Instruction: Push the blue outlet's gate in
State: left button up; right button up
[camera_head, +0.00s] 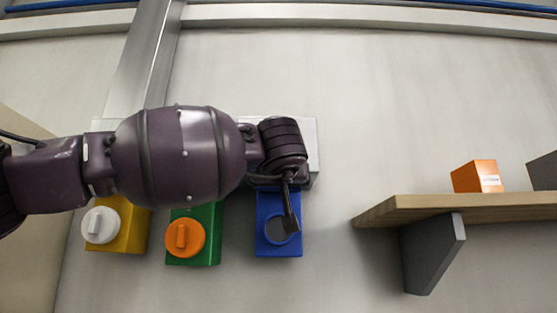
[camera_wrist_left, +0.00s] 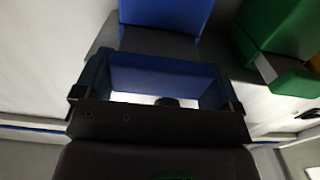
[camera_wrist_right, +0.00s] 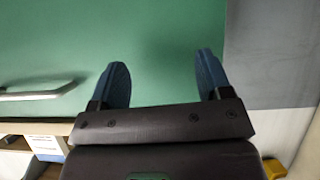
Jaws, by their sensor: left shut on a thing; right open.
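My right gripper (camera_wrist_right: 160,85) is open and empty in front of a green surface, outside the head view.
Left of the blue outlet are a green outlet (camera_head: 207,222) with an orange knob and a yellow one (camera_head: 133,232) with a white knob. A wooden shelf (camera_head: 480,207) with an orange box (camera_head: 478,176) juts out at right. A handle (camera_wrist_right: 35,94) shows in the right wrist view.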

pick_arm(q)
jog(key=shift+w+r+p, duration=0.25)
jog(key=shift+w+p, duration=0.15)
jog(key=shift+w, duration=0.5)
jog(key=shift+w+a+f, duration=0.1)
jog(key=shift+w, duration=0.05)
pick_arm(e)
jog(key=shift+s+r, duration=0.4)
jog(key=shift+r, duration=0.05)
